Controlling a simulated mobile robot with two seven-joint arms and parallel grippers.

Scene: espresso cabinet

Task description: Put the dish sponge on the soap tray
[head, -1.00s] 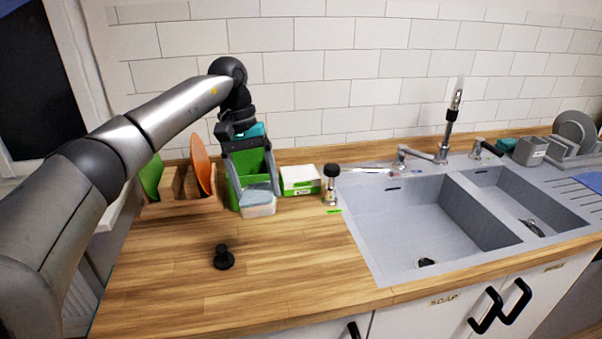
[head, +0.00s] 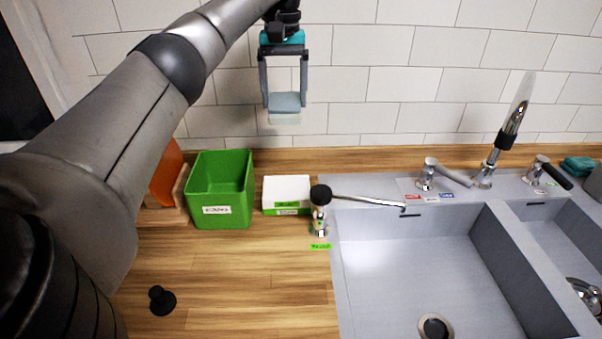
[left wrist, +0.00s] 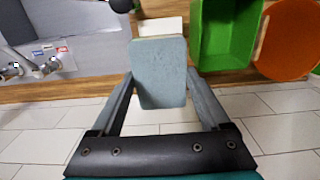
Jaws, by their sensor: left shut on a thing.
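My left gripper (head: 284,100) is shut on a pale blue-grey block with a whitish lower layer, which looks like the dish sponge (head: 285,103). It holds the sponge in the air against the tiled wall, above and behind the white box. In the left wrist view the sponge (left wrist: 160,70) sits between the two fingers of the left gripper (left wrist: 160,90). I cannot tell for sure which thing is the soap tray. My right gripper is not in view.
A black knob-like thing (head: 161,300) is on the counter. The sink (head: 410,270) and tap (head: 505,140) are right. The front counter is mostly clear.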

